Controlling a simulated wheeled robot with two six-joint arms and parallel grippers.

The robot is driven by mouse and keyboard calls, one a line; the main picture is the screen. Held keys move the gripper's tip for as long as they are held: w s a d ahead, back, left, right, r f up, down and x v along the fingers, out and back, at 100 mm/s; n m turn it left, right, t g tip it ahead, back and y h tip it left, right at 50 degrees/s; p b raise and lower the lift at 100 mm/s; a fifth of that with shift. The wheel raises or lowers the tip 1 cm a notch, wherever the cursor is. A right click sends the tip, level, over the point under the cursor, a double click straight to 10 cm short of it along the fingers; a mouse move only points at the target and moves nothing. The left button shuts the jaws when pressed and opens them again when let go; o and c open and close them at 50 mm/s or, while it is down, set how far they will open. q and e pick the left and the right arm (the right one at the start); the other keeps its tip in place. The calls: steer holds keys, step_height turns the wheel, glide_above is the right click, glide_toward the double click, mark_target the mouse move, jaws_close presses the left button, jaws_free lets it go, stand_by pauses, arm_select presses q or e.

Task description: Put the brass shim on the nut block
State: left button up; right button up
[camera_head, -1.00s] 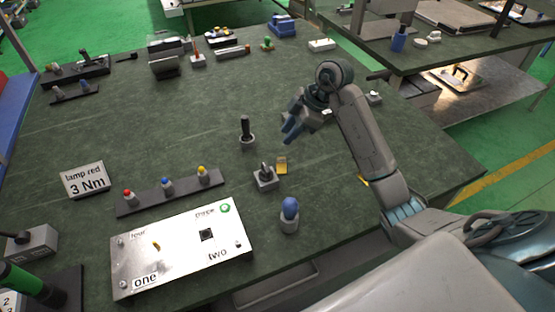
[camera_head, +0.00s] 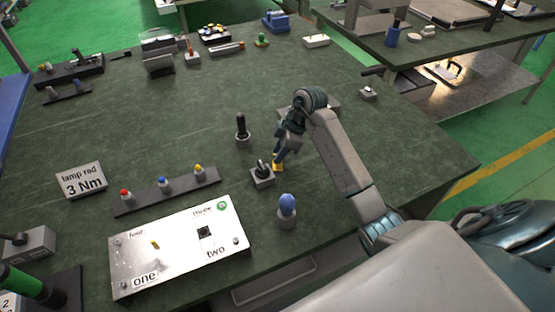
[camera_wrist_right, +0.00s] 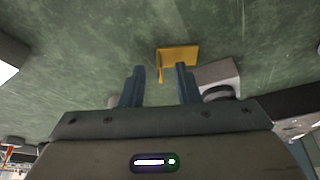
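The brass shim (camera_head: 279,166) is a small yellow, bent plate on the green table; it also shows in the right wrist view (camera_wrist_right: 178,57), just beyond the fingertips. A small grey block with a dark knob on top, which looks like the nut block (camera_head: 262,180), stands just left of the shim in the head view and shows partly in the wrist view (camera_wrist_right: 218,74). My right gripper (camera_head: 278,155) is low over the shim. In the wrist view its fingers (camera_wrist_right: 160,69) are apart with nothing held between them. My left gripper is out of view.
A blue-topped peg (camera_head: 287,211) stands in front of the shim, and a black-handled tool (camera_head: 241,128) stands behind it. A silver panel (camera_head: 180,252) and a dark strip with coloured caps (camera_head: 165,190) lie left. The middle of the table behind is clear.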

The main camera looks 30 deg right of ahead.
steer(key=shift+f, duration=0.15)
jaws_close()
